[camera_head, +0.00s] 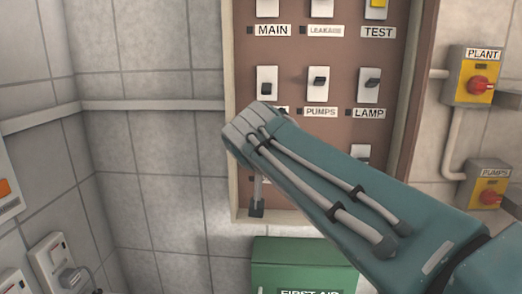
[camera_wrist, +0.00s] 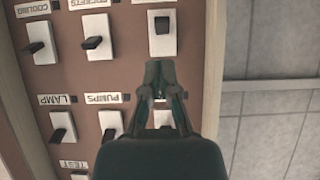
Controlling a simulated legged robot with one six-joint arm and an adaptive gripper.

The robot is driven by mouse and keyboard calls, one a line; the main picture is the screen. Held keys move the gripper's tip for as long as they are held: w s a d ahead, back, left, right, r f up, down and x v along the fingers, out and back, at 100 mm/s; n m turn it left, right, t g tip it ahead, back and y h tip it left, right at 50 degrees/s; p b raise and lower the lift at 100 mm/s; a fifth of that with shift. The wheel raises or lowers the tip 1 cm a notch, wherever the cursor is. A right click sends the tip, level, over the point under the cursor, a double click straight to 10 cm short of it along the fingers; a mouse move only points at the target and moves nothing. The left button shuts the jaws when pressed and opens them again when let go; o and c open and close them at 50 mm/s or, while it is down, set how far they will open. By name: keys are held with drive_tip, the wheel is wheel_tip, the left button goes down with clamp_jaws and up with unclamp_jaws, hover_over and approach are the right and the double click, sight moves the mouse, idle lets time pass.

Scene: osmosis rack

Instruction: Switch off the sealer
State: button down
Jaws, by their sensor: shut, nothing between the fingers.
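The brown switch panel (camera_head: 295,55) on the wall carries rows of white rocker plates with dark levers. I cannot read a sealer label in either view. In the wrist view, which is upside down, my gripper (camera_wrist: 160,66) is shut and empty. Its tips lie just below a switch (camera_wrist: 162,32) near the panel's edge; whether they touch it is unclear. That switch's label is cut off by the frame's top edge. My gripper covers most of another plate and its label. In the head view my arm hides the lower left part of the panel.
The PUMPS switch (camera_head: 318,82) and LAMP switch (camera_head: 369,84) show beside my arm, with MAIN and TEST above. A yellow PLANT isolator (camera_head: 475,75) is at right. A green first-aid box (camera_head: 295,265) is below.

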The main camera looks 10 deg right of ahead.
drive_tip(key=shift+s+a+f, duration=0.15)
drive_tip(key=shift+s+a, duration=0.2)
drive_tip(key=shift+s, duration=0.25)
drive_tip(key=shift+s+a+f, duration=0.15)
drive_tip(key=shift+s+a, duration=0.2)
drive_tip(key=shift+s, duration=0.2)
drive_tip(key=s+d+f+n+g+y, duration=0.2)
drive_tip(key=s+f+g, duration=0.3)
drive_tip(key=s+f, duration=1.6)
drive_tip(key=shift+d+f+n+y, duration=0.15)
drive_tip(key=shift+f+n+y, duration=0.25)
drive_tip(key=shift+n+y, duration=0.4)
